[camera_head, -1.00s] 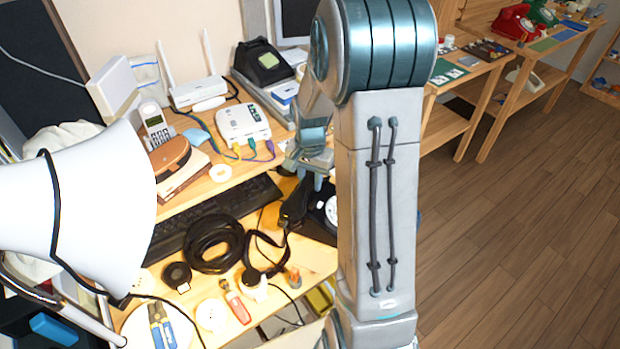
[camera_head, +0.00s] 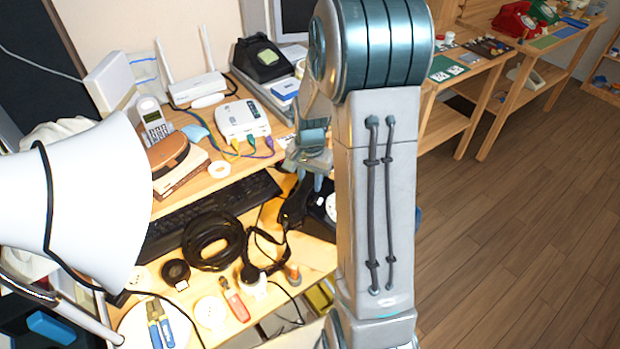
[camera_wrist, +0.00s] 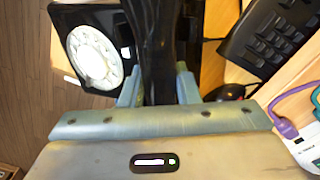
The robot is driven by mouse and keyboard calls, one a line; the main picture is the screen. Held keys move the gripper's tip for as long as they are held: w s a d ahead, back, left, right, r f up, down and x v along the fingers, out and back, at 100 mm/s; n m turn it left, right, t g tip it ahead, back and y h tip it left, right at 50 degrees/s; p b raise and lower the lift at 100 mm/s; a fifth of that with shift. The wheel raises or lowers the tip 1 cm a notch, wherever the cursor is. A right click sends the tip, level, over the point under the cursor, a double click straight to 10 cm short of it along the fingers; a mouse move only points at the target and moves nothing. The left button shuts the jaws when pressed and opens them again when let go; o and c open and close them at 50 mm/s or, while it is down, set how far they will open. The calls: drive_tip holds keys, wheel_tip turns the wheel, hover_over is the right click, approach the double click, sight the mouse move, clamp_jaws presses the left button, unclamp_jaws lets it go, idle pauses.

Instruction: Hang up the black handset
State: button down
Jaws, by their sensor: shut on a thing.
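My gripper (camera_wrist: 157,90) is shut on the black handset (camera_wrist: 152,50), which runs between its fingers in the wrist view. In the head view the handset (camera_head: 292,208) hangs below my gripper (camera_head: 307,180), partly hidden by my arm. The black dial phone (camera_wrist: 65,18) with its white rotary dial (camera_wrist: 95,55) is left of the handset in the wrist view. In the head view only a bit of its white dial (camera_head: 331,207) shows beside my arm. The phone's cradle is hidden or out of view.
A white router (camera_head: 243,118) with plugged cables and another black phone (camera_head: 262,60) stand behind. A white lamp shade (camera_head: 75,205) fills the left. Open floor lies right.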

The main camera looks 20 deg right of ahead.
drive_tip(key=shift+f, duration=0.25)
drive_tip(key=c, duration=1)
unclamp_jaws()
drive_tip(key=shift+r, duration=0.1)
wheel_tip(320, 180, up, 14)
drive_tip(key=shift+f+p, duration=0.15)
drive_tip(key=shift+p, duration=0.45)
